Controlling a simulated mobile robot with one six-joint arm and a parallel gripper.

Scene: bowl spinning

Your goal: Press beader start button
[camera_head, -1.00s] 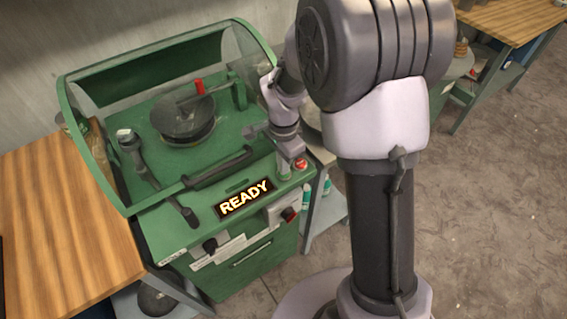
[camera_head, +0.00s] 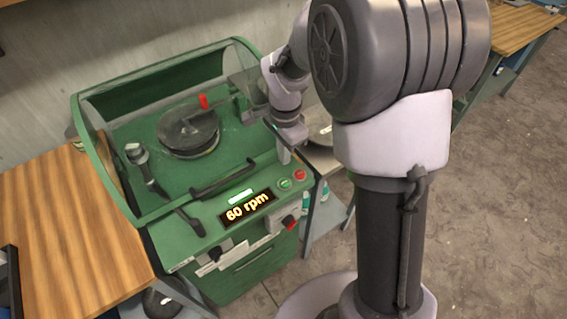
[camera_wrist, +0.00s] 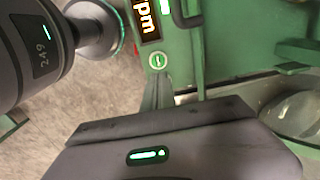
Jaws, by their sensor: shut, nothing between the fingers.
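The green beader (camera_head: 225,180) stands with its clear curved cover over a dark round disc (camera_head: 188,128). Its display (camera_head: 247,207) reads "60 rpm", and a green bar beside it is lit. The green start button (camera_head: 285,183) is in plain view on the front panel next to a red button (camera_head: 300,175). The start button also shows in the wrist view (camera_wrist: 157,61), with a bright ring. My gripper (camera_head: 284,157) is shut and empty, behind and above the start button, apart from it. In the wrist view its fingers (camera_wrist: 158,92) point toward the button.
A wooden bench (camera_head: 65,235) adjoins the machine on the left. A grey stand (camera_head: 325,158) is on its right. A red-handled switch (camera_head: 289,223) and a dark knob (camera_head: 214,253) sit on the machine's front. Open floor (camera_head: 490,220) lies to the right.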

